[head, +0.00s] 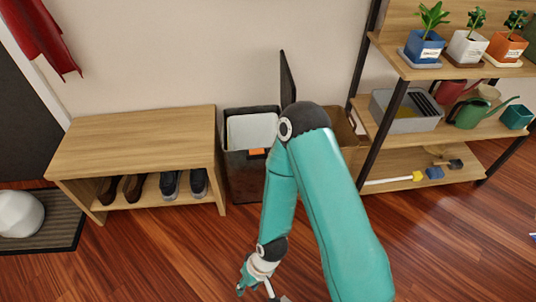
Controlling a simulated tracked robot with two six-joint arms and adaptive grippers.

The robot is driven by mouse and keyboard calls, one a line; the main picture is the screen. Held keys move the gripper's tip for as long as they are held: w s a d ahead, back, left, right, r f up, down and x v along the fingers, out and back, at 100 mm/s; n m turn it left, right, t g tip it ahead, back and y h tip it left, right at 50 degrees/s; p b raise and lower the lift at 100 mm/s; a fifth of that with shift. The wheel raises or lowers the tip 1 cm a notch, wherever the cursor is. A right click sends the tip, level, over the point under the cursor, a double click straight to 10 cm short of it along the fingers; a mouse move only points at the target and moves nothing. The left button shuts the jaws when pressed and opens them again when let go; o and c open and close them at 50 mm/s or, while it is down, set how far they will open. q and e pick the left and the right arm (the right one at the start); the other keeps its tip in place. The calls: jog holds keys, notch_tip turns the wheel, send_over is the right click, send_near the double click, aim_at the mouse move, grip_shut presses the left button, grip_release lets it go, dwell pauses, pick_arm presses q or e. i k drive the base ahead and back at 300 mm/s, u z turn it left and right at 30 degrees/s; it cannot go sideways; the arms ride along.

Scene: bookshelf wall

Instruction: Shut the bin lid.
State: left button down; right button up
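A dark bin (238,180) stands on the floor between the bench and the shelf. Its top is open, showing a pale interior and a small orange patch at the front. A thin dark panel, apparently the bin lid (287,80), stands upright at the bin's right side, seen nearly edge-on. My teal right arm hides the bin's right part and the panel's lower end. My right gripper (260,288) is low at the bottom edge, in front of the bin and well apart from the lid. Its fingers are small and partly cut off. My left gripper is out of view.
A wooden bench (140,135) with several shoes stands close left of the bin. A cardboard box (345,130) is behind my arm on the right. A shelf (455,75) with plants and watering cans stands further right. The wooden floor (150,260) at front left is clear.

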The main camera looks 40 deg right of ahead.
aim_at(287, 88)
jog(key=u, duration=1.85)
jog(key=i, duration=0.1)
jog(key=z, duration=3.1)
jog(key=k, duration=0.5)
jog(key=u, duration=0.5)
jog(key=i, duration=0.85)
jog(key=z, duration=1.3)
jog(key=k, duration=0.5)
jog(key=z, duration=0.05)
